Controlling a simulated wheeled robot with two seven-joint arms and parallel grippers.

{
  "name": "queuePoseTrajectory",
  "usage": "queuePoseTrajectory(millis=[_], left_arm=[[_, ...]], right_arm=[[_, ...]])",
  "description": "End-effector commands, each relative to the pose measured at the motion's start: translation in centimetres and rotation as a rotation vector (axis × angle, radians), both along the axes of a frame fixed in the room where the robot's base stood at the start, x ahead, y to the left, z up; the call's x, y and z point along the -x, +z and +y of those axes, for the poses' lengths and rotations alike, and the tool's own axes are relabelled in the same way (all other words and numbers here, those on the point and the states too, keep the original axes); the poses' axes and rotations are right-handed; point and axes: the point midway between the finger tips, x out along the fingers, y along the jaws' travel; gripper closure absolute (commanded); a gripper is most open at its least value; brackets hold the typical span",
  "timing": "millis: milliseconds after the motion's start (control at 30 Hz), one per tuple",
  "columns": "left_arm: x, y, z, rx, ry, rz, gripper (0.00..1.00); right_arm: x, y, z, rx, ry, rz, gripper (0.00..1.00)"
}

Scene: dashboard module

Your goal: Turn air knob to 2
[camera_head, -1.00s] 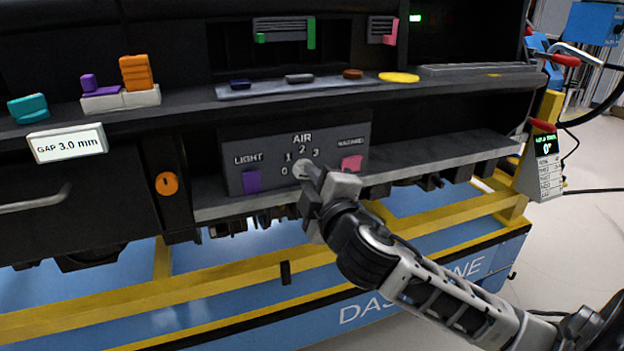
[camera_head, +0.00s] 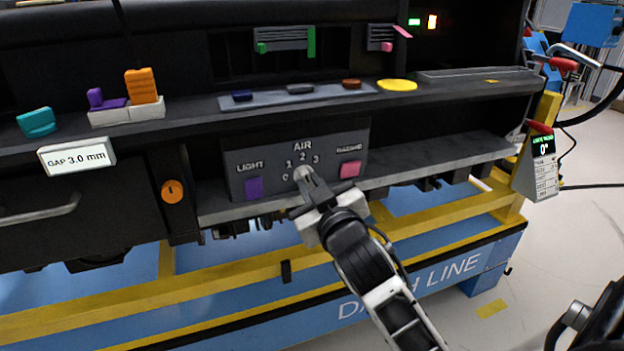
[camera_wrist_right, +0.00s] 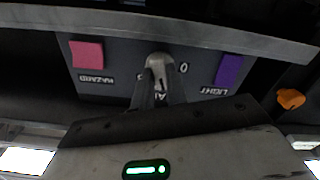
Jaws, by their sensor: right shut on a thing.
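The air knob (camera_head: 301,172) is a pale round knob on the dark control panel (camera_head: 230,160), under the raised word AIR with numbers 0, 1, 2 and 3 around it. My right gripper (camera_head: 312,187) reaches up to it from below, and its fingertips are closed on the knob. The right wrist view shows the pale knob (camera_wrist_right: 157,62) upside down between the dark fingers of my right gripper (camera_wrist_right: 159,88). The fingers cover part of the dial, so I cannot tell which number the knob points at. My left gripper is not in view.
A purple LIGHT button (camera_head: 254,188) is left of the knob and a pink HAZARD button (camera_head: 350,169) is right of it. A shelf edge (camera_head: 440,168) runs beside the panel. An orange knob (camera_head: 172,191) sits farther left. A display stand (camera_head: 541,165) stands at right.

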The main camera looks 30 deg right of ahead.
Motion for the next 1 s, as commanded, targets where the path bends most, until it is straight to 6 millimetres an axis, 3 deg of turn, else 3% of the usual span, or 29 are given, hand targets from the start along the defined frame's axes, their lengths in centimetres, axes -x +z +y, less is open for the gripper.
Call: queuePoseTrajectory(millis=[233, 500, 1000], left_arm=[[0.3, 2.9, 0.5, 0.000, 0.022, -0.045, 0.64], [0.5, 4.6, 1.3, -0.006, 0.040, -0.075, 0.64], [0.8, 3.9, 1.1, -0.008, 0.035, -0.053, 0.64]], right_arm=[[0.0, 0.1, 0.0, -0.185, -0.001, -0.041, 1.00], [0.0, 0.1, 0.0, -0.302, -0.002, -0.071, 1.00], [0.0, 0.0, 0.0, -0.345, 0.001, -0.082, 1.00]])
